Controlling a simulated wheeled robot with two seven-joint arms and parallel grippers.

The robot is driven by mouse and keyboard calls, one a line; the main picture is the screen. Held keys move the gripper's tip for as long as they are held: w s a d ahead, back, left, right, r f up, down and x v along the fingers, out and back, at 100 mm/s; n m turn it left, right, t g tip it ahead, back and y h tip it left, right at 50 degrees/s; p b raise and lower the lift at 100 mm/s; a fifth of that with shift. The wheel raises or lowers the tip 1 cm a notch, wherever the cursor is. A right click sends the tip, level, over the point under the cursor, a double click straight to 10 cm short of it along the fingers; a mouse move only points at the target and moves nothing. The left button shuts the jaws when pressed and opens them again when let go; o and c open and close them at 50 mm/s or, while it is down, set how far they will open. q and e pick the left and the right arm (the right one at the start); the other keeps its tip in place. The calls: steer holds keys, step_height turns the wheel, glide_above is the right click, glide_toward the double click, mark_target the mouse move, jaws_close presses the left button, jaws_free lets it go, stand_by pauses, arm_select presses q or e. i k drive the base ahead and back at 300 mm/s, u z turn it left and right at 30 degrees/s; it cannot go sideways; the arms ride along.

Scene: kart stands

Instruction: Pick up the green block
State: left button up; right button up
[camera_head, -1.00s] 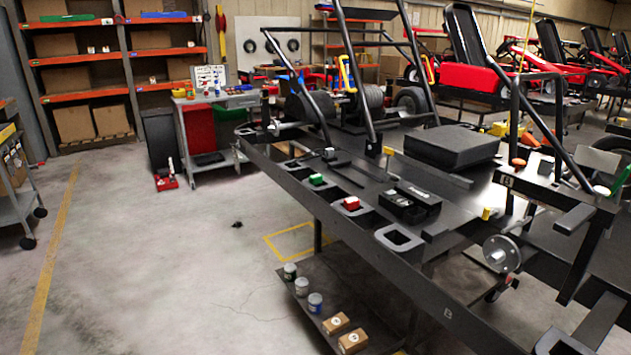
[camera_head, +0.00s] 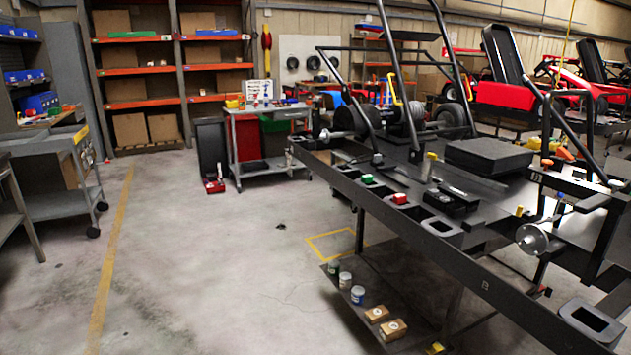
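The green block (camera_head: 367,179) is small and sits in a dark slot along the near edge of the long black kart stand (camera_head: 440,262), right of the picture's middle. A red block (camera_head: 400,198) sits in a slot further along the same edge, to its right and nearer. An empty square slot (camera_head: 441,227) follows it. Neither of my grippers shows in the head view.
A lower shelf (camera_head: 352,317) under the stand holds several cans and two small boxes (camera_head: 393,329). A grey trolley (camera_head: 55,150) stands at the left. A tool cart (camera_head: 268,113) stands behind. The concrete floor (camera_head: 200,260) left of the stand is largely clear.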

mark_target(367, 179)
steer(key=u, duration=0.65)
steer(key=i, duration=1.75)
steer(key=u, duration=0.25)
steer(key=i, duration=2.05)
steer(key=z, duration=1.75)
steer(key=i, duration=0.95)
steer(key=z, duration=0.9)
